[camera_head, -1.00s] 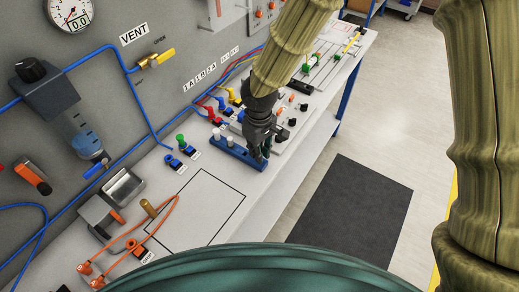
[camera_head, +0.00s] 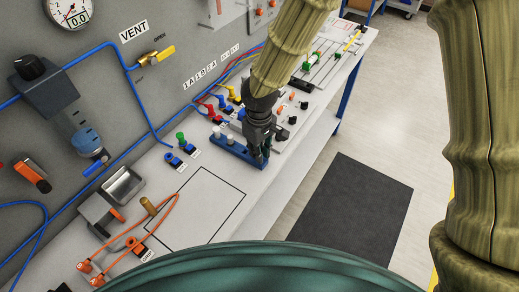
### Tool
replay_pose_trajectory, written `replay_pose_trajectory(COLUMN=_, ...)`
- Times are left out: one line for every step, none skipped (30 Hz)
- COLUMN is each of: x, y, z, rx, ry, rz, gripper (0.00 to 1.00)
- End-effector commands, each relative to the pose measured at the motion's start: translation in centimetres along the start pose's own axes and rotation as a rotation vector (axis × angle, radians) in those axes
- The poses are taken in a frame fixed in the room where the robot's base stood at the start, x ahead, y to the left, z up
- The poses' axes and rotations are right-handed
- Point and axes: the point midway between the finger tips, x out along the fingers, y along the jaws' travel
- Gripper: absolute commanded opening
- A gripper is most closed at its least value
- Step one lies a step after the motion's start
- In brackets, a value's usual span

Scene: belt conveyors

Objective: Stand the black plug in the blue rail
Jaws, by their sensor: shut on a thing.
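The blue rail (camera_head: 233,151) lies on the white bench near its front edge, in the middle of the view. Light-coloured plugs (camera_head: 217,133) stand in its left part. My gripper (camera_head: 260,158) points down over the right end of the rail. It is shut on the black plug, which is mostly hidden by the dark fingers. I cannot tell whether the plug's lower end is inside the rail or just above it.
A panel with several knobs (camera_head: 292,120) lies right of my gripper. An outlined bare area (camera_head: 195,208) is at the front left. An orange cable (camera_head: 158,224) lies further left.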

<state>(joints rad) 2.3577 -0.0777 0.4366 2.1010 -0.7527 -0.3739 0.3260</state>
Motion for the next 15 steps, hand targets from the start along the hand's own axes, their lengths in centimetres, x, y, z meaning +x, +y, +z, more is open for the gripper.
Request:
replay_pose_trajectory(x=-0.01, y=0.01, z=0.00, rx=0.000, ry=0.000, rz=0.000, gripper=0.00)
replay_pose_trajectory(x=-0.01, y=0.01, z=0.00, rx=0.000, ry=0.000, rz=0.000, gripper=0.00)
replay_pose_trajectory(x=-0.01, y=0.01, z=0.00, rx=0.000, ry=0.000, rz=0.000, gripper=0.00)
replay_pose_trajectory(x=-0.01, y=0.01, z=0.00, rx=0.000, ry=0.000, rz=0.000, gripper=0.00)
replay_pose_trajectory(x=-0.02, y=0.01, z=0.00, rx=0.000, ry=0.000, rz=0.000, gripper=0.00)
replay_pose_trajectory(x=-0.01, y=0.01, z=0.00, rx=0.000, ry=0.000, rz=0.000, gripper=0.00)
replay_pose_trajectory(x=-0.01, y=0.01, z=0.00, rx=0.000, ry=0.000, rz=0.000, gripper=0.00)
replay_pose_trajectory(x=0.00, y=0.02, z=0.00, rx=0.000, ry=0.000, rz=0.000, gripper=0.00)
replay_pose_trajectory(x=0.03, y=0.02, z=0.00, rx=0.000, ry=0.000, rz=0.000, gripper=0.00)
replay_pose_trajectory(x=0.07, y=0.01, z=0.01, rx=0.001, ry=0.000, rz=0.000, gripper=0.00)
replay_pose_trajectory(x=0.11, y=0.02, z=0.01, rx=0.001, ry=0.000, rz=0.000, gripper=0.00)
replay_pose_trajectory(x=0.18, y=0.02, z=0.01, rx=0.001, ry=0.000, rz=0.000, gripper=0.00)
replay_pose_trajectory(x=0.23, y=0.02, z=0.01, rx=0.001, ry=0.000, rz=0.000, gripper=0.00)
replay_pose_trajectory(x=0.29, y=0.03, z=0.01, rx=0.001, ry=0.000, rz=0.000, gripper=0.00)
replay_pose_trajectory(x=0.36, y=0.04, z=0.02, rx=0.001, ry=0.000, rz=0.000, gripper=0.00)
